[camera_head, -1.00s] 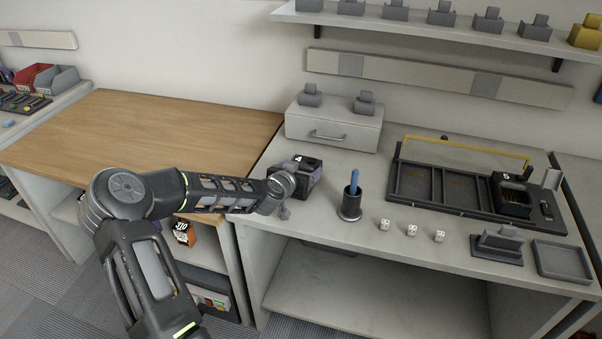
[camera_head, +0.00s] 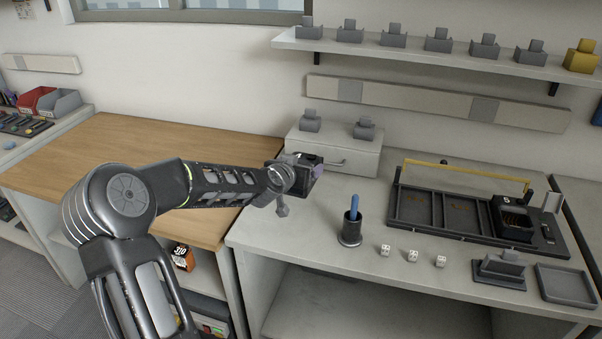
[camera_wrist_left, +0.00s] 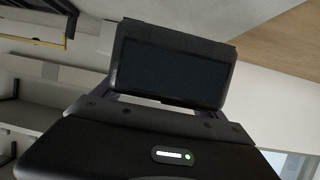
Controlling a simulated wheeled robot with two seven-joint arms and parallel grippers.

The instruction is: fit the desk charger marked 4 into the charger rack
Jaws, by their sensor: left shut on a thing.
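My left gripper (camera_head: 290,178) is shut on a dark box-shaped charger (camera_head: 309,166) and holds it above the left end of the grey counter, in front of the small drawer unit. The number on the charger does not show clearly now. In the left wrist view the charger (camera_wrist_left: 172,66) fills the space ahead of the gripper, its dark flat face toward the camera. The charger rack (camera_head: 419,207) lies on the counter to the right, a black tray with a yellow bar behind. One charger (camera_head: 513,218) sits in its right part; the bays to the left are empty. My right gripper is not in view.
A pen cup (camera_head: 350,232) with a blue-handled tool and several white dice (camera_head: 412,255) stand between the held charger and the rack's front. A drawer unit (camera_head: 334,150) stands behind. A grey dock (camera_head: 500,268) and an empty tray (camera_head: 567,285) lie front right.

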